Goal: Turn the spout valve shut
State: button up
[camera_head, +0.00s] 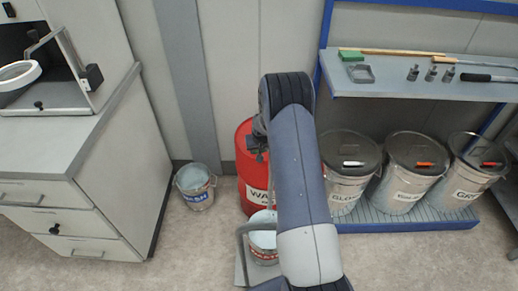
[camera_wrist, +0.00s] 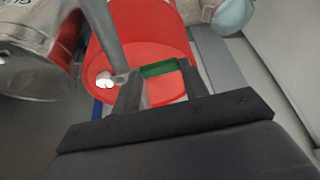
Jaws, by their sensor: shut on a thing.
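A red drum (camera_head: 243,170) with a white label stands against the back wall, partly hidden by my arm. In the wrist view the red drum (camera_wrist: 150,32) fills the upper middle. A green bar (camera_wrist: 158,69), which looks like the spout valve's handle, spans between my fingers. My gripper (camera_wrist: 160,80) is shut on this green handle, in front of the drum. In the head view my gripper (camera_head: 257,148) is small and dark at the drum's front. The spout itself and the valve's exact angle cannot be made out.
A labelled bucket (camera_head: 263,252) stands below the drum's front, partly behind my arm. A wash bucket (camera_head: 197,198) is on the floor to the left. Metal bins (camera_head: 401,190) stand on a low rack at right, below a shelf (camera_head: 400,88). A drawer cabinet (camera_head: 60,195) is at left.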

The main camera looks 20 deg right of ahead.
jog(key=w+m+b, duration=0.1)
jog(key=m+b, duration=0.1)
jog(key=b, duration=0.1)
jog(key=shift+f+h, duration=0.15)
jog(key=shift+h, duration=0.25)
jog(key=shift+w+m+b, duration=0.1)
jog(key=shift+m+b, duration=0.25)
jog(key=shift+m, duration=0.05)
jog(key=shift+r, duration=0.2)
jog(key=o, duration=1.4)
jog(key=shift+r, duration=0.1)
jog(key=v, duration=1)
jog(key=shift+a+r+b, duration=0.1)
jog(key=shift+r+b, duration=0.15)
jog(key=shift+b, duration=0.1)
